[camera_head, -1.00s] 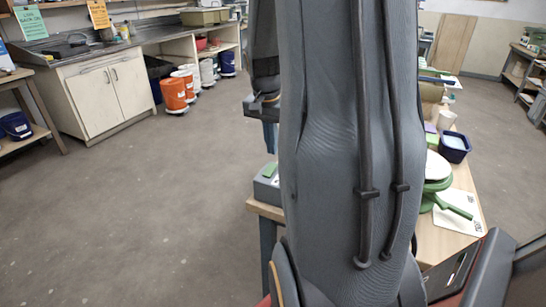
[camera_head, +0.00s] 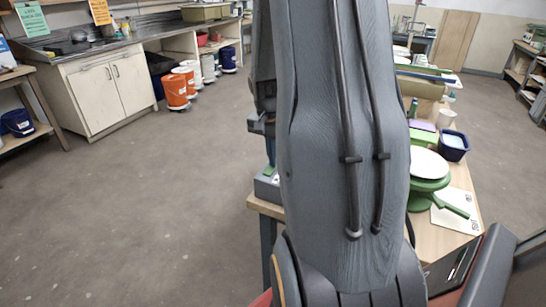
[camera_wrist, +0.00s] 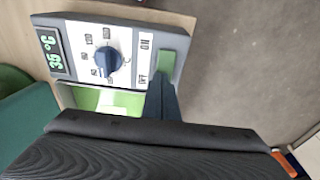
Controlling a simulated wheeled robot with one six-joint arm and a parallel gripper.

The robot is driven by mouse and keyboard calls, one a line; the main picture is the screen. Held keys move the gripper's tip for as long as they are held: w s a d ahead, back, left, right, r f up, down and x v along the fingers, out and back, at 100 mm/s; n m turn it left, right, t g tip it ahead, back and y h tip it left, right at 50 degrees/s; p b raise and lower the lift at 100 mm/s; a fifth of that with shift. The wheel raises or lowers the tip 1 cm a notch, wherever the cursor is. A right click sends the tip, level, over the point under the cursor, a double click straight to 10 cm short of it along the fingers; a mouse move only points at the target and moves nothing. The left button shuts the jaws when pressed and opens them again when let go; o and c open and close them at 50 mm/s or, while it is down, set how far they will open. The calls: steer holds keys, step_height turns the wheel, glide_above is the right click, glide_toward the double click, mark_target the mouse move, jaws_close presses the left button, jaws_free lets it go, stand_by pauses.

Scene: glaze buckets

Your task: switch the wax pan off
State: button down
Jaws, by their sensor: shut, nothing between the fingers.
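The wax pan's grey control box (camera_wrist: 130,22) shows in the wrist view, with a lit 36 °C display (camera_wrist: 50,50), a blue dial (camera_wrist: 108,61) and a green switch (camera_wrist: 172,66) beside ON and OFF labels. A pale green and white area (camera_wrist: 95,98) lies below its panel. My gripper (camera_wrist: 163,92) is shut and empty, its tip at the OFF end of the switch; I cannot tell if it touches. In the head view the box (camera_head: 266,188) sits at the table's near left corner, with my gripper (camera_head: 270,152) just above it; my arm hides much.
The wooden table (camera_head: 452,240) holds a green stand with a white top (camera_head: 430,163), a dark blue tub (camera_head: 454,146) and other items to the right. Several buckets (camera_head: 176,92) stand by the far counter. The floor at left is clear.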

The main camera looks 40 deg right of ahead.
steer(key=shift+d+p, duration=0.15)
steer(key=shift+p, duration=0.25)
steer(key=shift+f, duration=0.1)
steer(key=shift+s+a+r, duration=0.1)
steer(key=shift+s+a, duration=0.05)
steer(key=shift+a, duration=0.25)
steer(key=shift+s+a+r, duration=0.1)
steer(key=shift+s+a, duration=0.05)
steer(key=shift+a, duration=0.25)
steer(key=shift+r, duration=0.1)
step_height(320, 180, up, 14)
steer(key=d, duration=0.2)
steer(key=shift+w+f, duration=0.2)
steer(key=shift+w, duration=0.2)
